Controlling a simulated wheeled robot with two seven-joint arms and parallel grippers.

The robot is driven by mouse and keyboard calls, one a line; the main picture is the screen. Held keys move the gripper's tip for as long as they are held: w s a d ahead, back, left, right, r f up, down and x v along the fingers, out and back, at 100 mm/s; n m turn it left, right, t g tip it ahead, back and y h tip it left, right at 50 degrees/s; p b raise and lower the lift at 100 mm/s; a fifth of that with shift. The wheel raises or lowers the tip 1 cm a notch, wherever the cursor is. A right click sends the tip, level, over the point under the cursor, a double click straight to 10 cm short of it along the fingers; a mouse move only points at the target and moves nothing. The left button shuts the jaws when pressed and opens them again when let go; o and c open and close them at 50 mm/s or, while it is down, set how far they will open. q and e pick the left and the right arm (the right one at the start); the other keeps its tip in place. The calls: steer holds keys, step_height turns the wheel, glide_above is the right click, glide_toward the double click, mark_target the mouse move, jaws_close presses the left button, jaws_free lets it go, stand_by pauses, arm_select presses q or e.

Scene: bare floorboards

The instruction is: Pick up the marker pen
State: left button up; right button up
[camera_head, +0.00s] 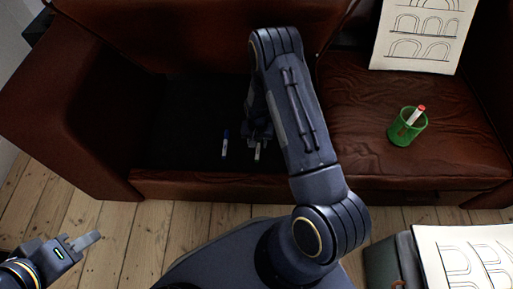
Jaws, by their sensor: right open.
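A second marker pen (416,116), white with a red cap, leans in a green cup (401,131) on the right sofa seat. My left gripper (84,241) is at the lower left over the floorboards, away from both pens; its jaw opening is unclear.
The brown leather sofa's front edge (400,183) and left armrest (65,110) border the dark section. A sheet with drawn arches (425,32) leans on the backrest. Another drawn sheet (470,258) lies on a grey surface at lower right. Floorboards (130,225) at left are clear.

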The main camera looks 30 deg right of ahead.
mark_target(258, 150)
step_height(258, 150, down, 5)
steer(key=shift+d+r+b, duration=0.1)
steer(key=shift+r+b, duration=0.05)
steer(key=shift+b, duration=1.05)
steer(key=shift+w, duration=0.1)
steer(key=shift+c, duration=0.3)
jaws_close()
